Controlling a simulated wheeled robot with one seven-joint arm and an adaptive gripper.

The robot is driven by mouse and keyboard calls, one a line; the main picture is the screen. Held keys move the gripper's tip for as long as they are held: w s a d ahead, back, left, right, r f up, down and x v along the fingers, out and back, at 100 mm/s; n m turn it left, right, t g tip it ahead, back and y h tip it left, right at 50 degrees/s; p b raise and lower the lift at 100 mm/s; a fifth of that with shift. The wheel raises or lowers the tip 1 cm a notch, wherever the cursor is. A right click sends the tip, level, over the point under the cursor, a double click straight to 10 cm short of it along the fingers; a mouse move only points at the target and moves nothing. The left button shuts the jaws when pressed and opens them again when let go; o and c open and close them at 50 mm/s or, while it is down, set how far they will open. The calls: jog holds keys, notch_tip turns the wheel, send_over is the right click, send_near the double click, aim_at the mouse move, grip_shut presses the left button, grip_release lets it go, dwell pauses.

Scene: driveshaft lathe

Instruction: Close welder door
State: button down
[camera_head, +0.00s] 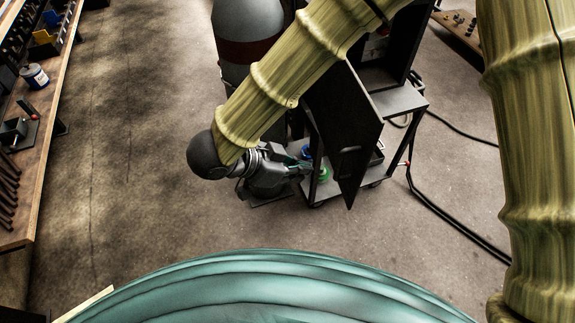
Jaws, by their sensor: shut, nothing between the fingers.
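The welder door (345,128) is a dark flat panel that stands open, jutting toward me from the dark welder cabinet (378,76) on a cart. A small latch or handle shows on its lower part. My gripper (303,170) is at the end of my sleeved arm, just left of the door's lower part. It is shut and empty. I cannot tell whether its fingertips touch the door. My arm hides the door's upper left part and some of the cabinet.
The cart (400,101) has a lower shelf with small green and blue items. A large grey cylinder (248,30) stands behind my arm. Black cables (440,208) lie on the floor at right. A workbench (52,105) with tools runs along the left. The floor between is clear.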

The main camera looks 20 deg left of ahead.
jog(key=w+d+f+p, duration=0.1)
jog(key=w+d+f, duration=0.1)
jog(key=w+d, duration=0.2)
jog(key=shift+w+d+f, duration=0.15)
jog(key=shift+d+f, duration=0.1)
jog(key=shift+d, duration=0.35)
jog(key=shift+d, duration=0.1)
